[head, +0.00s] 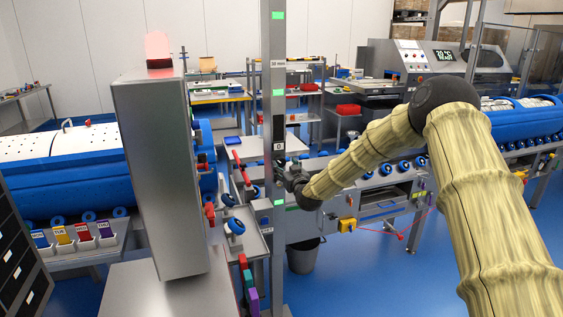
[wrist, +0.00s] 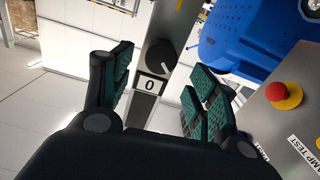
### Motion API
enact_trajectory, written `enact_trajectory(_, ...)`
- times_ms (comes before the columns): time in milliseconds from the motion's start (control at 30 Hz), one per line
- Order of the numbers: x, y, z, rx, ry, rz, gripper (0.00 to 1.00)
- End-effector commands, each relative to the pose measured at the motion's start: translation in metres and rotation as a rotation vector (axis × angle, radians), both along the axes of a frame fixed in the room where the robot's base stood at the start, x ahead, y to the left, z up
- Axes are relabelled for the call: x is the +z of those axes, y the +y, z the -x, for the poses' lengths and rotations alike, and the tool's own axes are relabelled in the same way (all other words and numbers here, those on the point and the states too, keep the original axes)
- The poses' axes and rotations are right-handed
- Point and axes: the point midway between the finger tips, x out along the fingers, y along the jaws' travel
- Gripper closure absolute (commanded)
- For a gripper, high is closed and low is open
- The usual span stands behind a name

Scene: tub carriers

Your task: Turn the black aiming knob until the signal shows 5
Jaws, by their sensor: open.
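The black aiming knob (wrist: 161,55) is a round knob with a short white pointer line, mounted on a grey metal post (wrist: 155,20). The signal (wrist: 149,86) on the post by the knob shows 0. It also shows on the post in the head view (head: 278,147). In the wrist view my gripper (wrist: 158,75) is open, with one green-padded finger on each side of the post. The knob lies between and a little beyond the fingertips, with visible gaps to both. In the head view my gripper (head: 285,176) is small, dark and close to the post, its fingers hard to make out.
A red button (wrist: 283,95) on a yellow base sits on a grey panel at the right of the wrist view, close to the right finger. A blue perforated part (wrist: 245,35) is behind it. A grey cabinet with a red lamp (head: 158,50) stands left of the post.

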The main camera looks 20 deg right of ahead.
Motion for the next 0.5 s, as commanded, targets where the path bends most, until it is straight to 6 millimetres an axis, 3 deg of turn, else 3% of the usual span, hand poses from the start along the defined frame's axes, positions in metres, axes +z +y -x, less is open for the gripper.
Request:
enact_trajectory(233, 0.001, 0.001, -0.031, 0.0, 0.001, 0.0, 0.41)
enact_trajectory(500, 0.0, 0.001, -0.045, 0.0, 0.001, 0.0, 0.41)
